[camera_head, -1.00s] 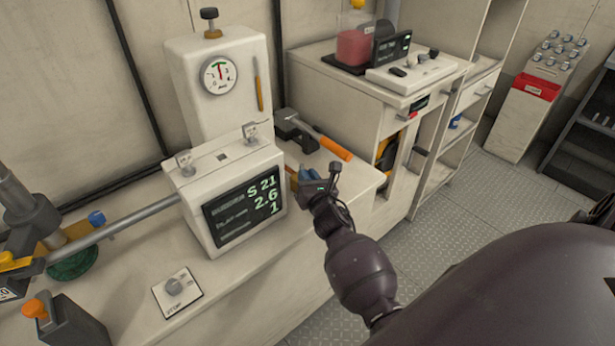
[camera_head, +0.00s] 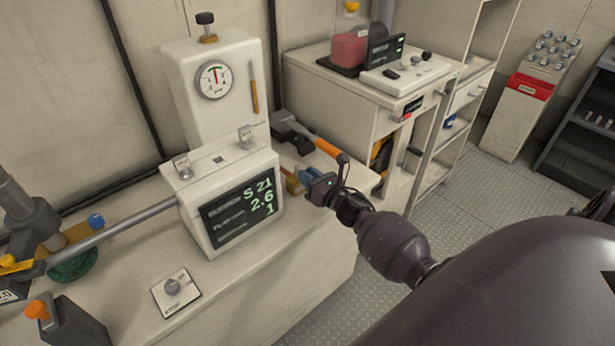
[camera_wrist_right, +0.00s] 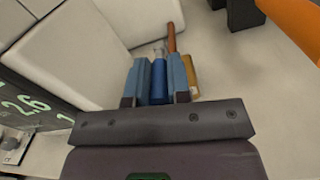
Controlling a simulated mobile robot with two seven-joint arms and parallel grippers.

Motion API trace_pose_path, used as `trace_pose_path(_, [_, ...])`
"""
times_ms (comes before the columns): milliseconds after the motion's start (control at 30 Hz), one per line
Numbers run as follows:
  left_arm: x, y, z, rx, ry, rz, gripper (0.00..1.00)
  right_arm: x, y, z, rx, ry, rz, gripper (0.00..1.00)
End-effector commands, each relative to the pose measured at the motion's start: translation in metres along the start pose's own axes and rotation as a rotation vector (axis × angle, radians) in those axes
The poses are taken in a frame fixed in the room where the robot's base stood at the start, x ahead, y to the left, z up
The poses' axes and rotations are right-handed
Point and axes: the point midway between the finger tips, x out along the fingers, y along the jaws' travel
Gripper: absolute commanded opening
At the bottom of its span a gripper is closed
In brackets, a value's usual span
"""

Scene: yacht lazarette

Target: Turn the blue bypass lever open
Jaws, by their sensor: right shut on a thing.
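The blue bypass lever (camera_wrist_right: 158,82) shows in the right wrist view as a bright blue bar between the two grey-blue fingers of my right gripper (camera_wrist_right: 160,85). The gripper is shut on it. A brass-coloured block (camera_wrist_right: 193,75) sits just beside the right finger, and a brown rod (camera_wrist_right: 171,38) runs beyond the fingertips. In the head view my right gripper (camera_head: 309,176) is at the bench, right of the white display box, and its fingers largely hide the lever. The lever's pivot and exact angle are hard to make out. My left gripper is not in view.
The white display box (camera_head: 238,205) stands close on the left. An orange-handled tool (camera_head: 325,147) lies just behind my right gripper. A cabinet (camera_head: 330,95) with a red container stands behind. A knob plate (camera_head: 175,293) lies on the front bench; the floor at right is open.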

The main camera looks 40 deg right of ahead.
Motion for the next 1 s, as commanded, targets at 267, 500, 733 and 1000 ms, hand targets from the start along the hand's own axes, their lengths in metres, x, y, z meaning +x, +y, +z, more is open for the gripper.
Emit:
trace_pose_path(267, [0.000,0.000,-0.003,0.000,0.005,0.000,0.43,0.001,0.000,0.002,-0.002,-0.004,0.001,0.27])
trace_pose_path(500, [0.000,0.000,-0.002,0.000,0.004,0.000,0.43,0.000,0.000,0.001,-0.001,-0.002,0.000,0.43])
trace_pose_path(733, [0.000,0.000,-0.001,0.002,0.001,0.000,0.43,-0.004,0.000,0.000,-0.001,0.000,-0.001,0.43])
trace_pose_path(1000, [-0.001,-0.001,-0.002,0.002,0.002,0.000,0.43,-0.042,0.000,0.000,-0.002,0.000,-0.001,0.43])
